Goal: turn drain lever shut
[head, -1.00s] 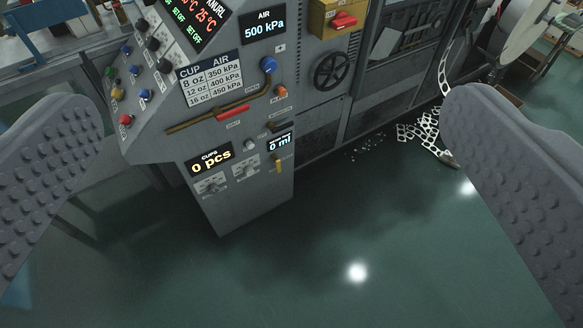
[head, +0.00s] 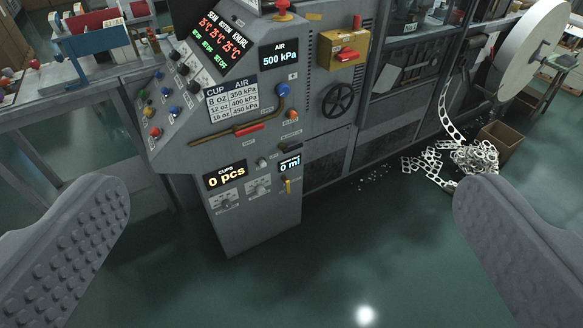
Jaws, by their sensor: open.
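The drain lever looks to be the small yellow lever (head: 286,186) below the "0 ml" display (head: 290,165) on the lower front of the grey control cabinet (head: 255,225). It hangs roughly downward, and its label is too small to read. My gripper (head: 292,215) is open and empty, with one studded finger at the left edge and the other at the right. The cabinet and lever show between the fingers, farther off, and neither finger touches them.
A red-handled pipe lever (head: 248,129), a black handwheel (head: 338,100) and a yellow box with a red switch (head: 343,48) are above. Scrap strip (head: 470,158) lies near a cardboard box (head: 498,140) at right. The green floor in front is clear.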

